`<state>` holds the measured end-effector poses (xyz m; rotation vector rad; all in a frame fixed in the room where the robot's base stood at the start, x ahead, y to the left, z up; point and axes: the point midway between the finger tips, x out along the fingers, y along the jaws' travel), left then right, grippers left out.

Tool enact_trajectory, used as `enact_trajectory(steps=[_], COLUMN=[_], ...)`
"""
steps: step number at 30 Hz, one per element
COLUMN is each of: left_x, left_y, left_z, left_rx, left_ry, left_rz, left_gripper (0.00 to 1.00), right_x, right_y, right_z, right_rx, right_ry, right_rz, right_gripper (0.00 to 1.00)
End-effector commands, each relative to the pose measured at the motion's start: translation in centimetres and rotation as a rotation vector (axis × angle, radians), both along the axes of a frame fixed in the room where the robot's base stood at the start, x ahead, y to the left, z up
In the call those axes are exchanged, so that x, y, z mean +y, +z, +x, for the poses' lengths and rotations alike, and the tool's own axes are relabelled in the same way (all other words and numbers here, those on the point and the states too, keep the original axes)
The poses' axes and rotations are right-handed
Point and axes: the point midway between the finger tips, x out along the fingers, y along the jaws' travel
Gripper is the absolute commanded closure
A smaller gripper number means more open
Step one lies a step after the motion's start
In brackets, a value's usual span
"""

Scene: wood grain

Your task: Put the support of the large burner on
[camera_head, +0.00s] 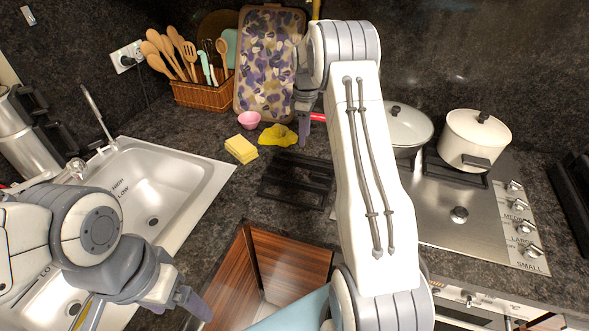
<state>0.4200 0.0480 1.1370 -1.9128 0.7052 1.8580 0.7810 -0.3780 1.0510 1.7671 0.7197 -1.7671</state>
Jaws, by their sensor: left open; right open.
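The black burner support (297,179), a dark grate, lies on the stone counter between the sink and the stove. The steel hob (440,225) is at the right. A bare burner (459,214) shows at its front, with no support around it. My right arm hides the hob's left part, so I cannot tell what is there. My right gripper (304,128) is open and empty above the back of the counter, behind the support and apart from it. My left gripper (182,303) is open at the lower left, in front of the sink, away from the support.
A lidded pan (408,125) and a white lidded pot (475,138) stand on the back of the hob. An opened wooden cabinet or drawer (288,262) is in front.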

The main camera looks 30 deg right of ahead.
Motion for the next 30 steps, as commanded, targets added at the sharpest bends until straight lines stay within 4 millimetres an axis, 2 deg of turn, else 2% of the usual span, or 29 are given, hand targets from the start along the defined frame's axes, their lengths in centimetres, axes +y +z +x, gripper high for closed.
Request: enact_trajectory(steps=[6,14,19,22,30], left_x=[0.0,0.0,0.0,0.0,0.0], left_y=[1.1,2.0,3.8,4.0,4.0], left_z=[0.0,0.0,0.0,0.0,0.0], left_rx=[0.0,0.0,0.0,0.0,0.0], left_ry=[0.0,0.001,0.002,0.002,0.002], left_rz=[0.0,0.0,0.0,0.0,0.0], left_gripper=[0.15,0.15,0.15,0.15,0.15], right_x=[-0.5,-0.1,0.6,0.6,0.7], right_y=[-3.3,-5.4,-7.8,-9.2,-10.1], right_z=[-0.3,-0.4,-0.6,-0.5,-0.4], right_rx=[0.005,0.004,0.006,0.003,0.0], right_ry=[-0.005,-0.004,-0.003,-0.003,-0.002], right_rz=[0.002,0.001,0.002,0.001,0.0], right_gripper=[0.5,0.5,0.5,0.5,0.5])
